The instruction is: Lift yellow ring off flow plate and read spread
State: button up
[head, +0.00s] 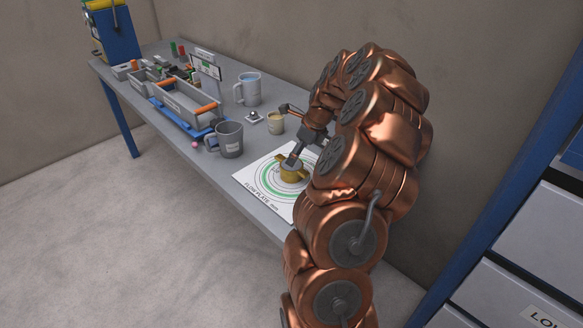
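The yellow ring (292,174) sits at the middle of the flow plate (258,188), or just over it; I cannot tell whether it touches. The flow plate is a white sheet with green and black circles and "FLOW PLATE mm" printed on it. It lies on the bench near its front edge. My gripper (291,163) is at the ring, with a dark finger reaching down to its upper side. Whether the fingers are closed on the ring is too small to tell. My copper arm hides the right part of the plate. No spread material is clearly visible.
Left of the plate stand a dark grey mug (229,140), a small beige cup (276,123) and a light mug (249,88). Grey trays with orange handles (207,108) stand farther left on a blue base. The bench (172,138) ends in an open front edge; a wall stands behind.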

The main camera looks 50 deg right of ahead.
jog(key=shift+p+x, duration=1.25)
jog(key=shift+x, duration=1.85)
jog(key=shift+s, duration=0.15)
jog(key=c, duration=1.4)
jog(key=shift+r+b, duration=0.65)
jog(key=shift+r, duration=7.35)
